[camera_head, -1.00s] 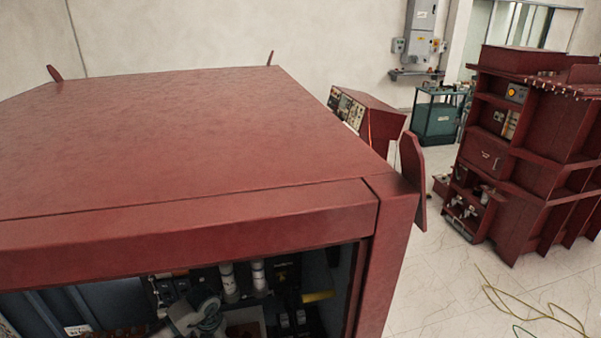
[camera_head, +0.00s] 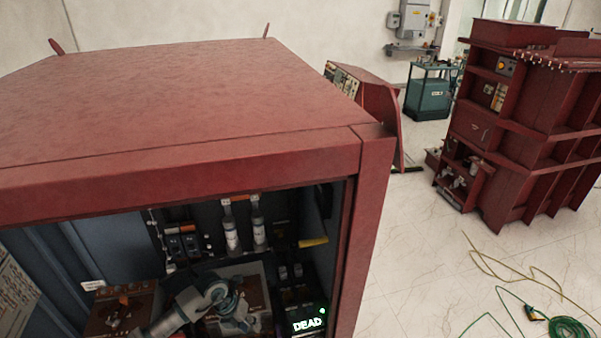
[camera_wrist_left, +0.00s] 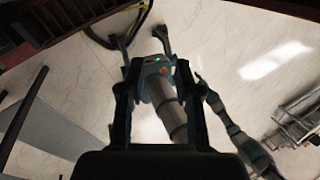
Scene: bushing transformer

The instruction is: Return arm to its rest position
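My left arm comes in low in the head view, in front of the opening of the red cabinet (camera_head: 180,165). My left gripper (camera_head: 238,312) is at the end of the grey arm, over the dark panel inside; its fingers are hard to make out there. In the left wrist view the left gripper (camera_wrist_left: 158,66) shows two dark fingers standing apart with nothing gripped. Grey jointed parts of my own body and pale floor show behind and between them. My right gripper is not clearly seen in either view.
Inside the cabinet are white cylinders (camera_head: 231,228), a yellow bar (camera_head: 313,243) and a green lit "DEAD" display (camera_head: 308,323). A second red cabinet (camera_head: 520,120) and a green cart (camera_head: 430,95) stand right. Cables (camera_head: 568,327) lie on the otherwise open floor.

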